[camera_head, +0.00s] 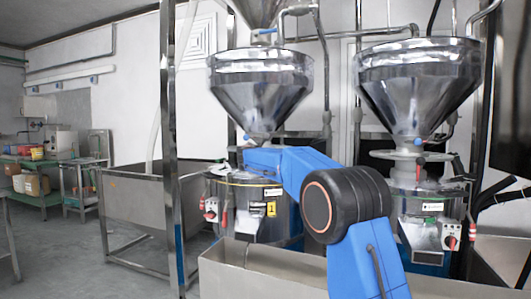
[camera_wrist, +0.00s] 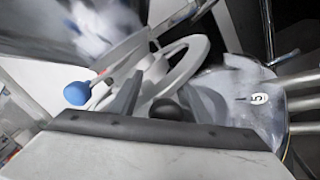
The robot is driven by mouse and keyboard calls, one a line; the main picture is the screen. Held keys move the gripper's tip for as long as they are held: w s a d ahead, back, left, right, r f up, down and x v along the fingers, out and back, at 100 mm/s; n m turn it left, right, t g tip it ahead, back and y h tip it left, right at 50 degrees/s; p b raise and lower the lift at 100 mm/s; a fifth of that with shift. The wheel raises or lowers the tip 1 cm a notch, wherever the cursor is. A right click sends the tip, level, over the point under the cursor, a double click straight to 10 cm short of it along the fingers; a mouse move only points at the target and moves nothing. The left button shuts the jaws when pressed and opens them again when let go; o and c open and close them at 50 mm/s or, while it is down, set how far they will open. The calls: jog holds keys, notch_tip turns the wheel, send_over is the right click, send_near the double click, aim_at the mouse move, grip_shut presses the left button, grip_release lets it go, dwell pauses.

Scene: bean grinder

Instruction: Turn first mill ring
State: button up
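In the wrist view the pale spoked ring (camera_wrist: 197,52) lies just beyond my gripper (camera_wrist: 148,90). A blue ball knob (camera_wrist: 77,93) on a short rod shows to the left of the fingers. The two dark fingers look apart, with part of the ring's hub area between and behind them. I cannot tell whether they touch it.
A second mill (camera_head: 425,215) with its own hopper (camera_head: 418,85) and ring (camera_head: 400,154) stands to the right. A steel trough (camera_head: 270,275) runs in front. A steel post (camera_head: 168,150) and a steel bin (camera_head: 145,205) are at left. Open floor lies farther left.

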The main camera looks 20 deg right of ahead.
jog(key=shift+a, duration=0.1)
jog(key=v, duration=1.7)
jog(key=shift+s, duration=0.2)
